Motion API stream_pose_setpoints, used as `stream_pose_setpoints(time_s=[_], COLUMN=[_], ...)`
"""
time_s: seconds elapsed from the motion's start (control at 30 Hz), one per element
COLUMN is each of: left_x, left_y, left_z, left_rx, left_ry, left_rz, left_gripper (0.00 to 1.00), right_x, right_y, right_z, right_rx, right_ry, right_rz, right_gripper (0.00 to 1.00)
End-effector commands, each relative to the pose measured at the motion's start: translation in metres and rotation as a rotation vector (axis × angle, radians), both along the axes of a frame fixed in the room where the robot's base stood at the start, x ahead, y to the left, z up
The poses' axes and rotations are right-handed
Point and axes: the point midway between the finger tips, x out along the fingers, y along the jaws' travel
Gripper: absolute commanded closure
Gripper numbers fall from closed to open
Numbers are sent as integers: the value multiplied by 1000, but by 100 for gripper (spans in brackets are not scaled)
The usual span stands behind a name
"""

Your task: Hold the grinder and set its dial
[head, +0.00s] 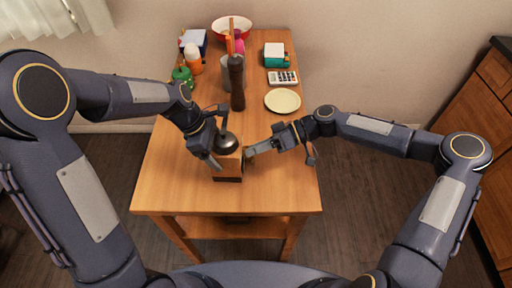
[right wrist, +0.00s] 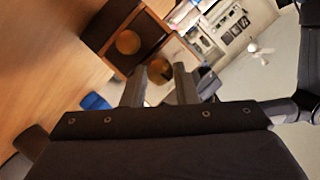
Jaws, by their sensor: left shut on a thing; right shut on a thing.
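My right gripper (head: 248,153) reaches the grinder's right side. In the right wrist view the grinder (right wrist: 104,22) shows a dark face with a round knob. A round brownish dial (right wrist: 160,70) sits between the fingers of my right gripper (right wrist: 160,82), which is shut on it. The dial's marking cannot be read.
The wooden table (head: 180,190) is clear in front of the grinder. Behind it stand a dark pepper mill (head: 236,85), a cream plate (head: 283,101), a calculator-like pad (head: 283,78), an orange bottle (head: 193,58), a green container (head: 182,75) and a red-rimmed bowl (head: 232,24).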

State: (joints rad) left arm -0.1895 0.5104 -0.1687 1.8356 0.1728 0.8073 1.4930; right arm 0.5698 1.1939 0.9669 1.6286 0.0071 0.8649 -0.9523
Motion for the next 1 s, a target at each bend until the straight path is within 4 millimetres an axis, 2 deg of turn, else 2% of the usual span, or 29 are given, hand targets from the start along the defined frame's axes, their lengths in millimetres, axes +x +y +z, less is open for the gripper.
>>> stream_pose_setpoints(time_s=[0.23, 0.7, 0.73, 0.87, 1.0], left_x=[0, 0, 0, 0, 0], left_y=[0, 0, 0, 0, 0], left_z=[1, 1, 1, 1, 1], left_rx=[-1, -1, -1, -1, -1], left_ry=[-1, -1, -1, -1, -1], left_rz=[0, 0, -1, -1, -1], left_gripper=[47, 47, 47, 47, 47], right_x=[1, 1, 1, 1, 1], right_y=[0, -1, -1, 0, 0], right_z=[-1, -1, -1, -1, -1], right_rx=[-1, -2, -2, -1, -1], right_ry=[60, 70, 70, 70, 70], right_rz=[-2, -3, -3, -2, -2], right_gripper=[97, 97, 70, 53, 52])
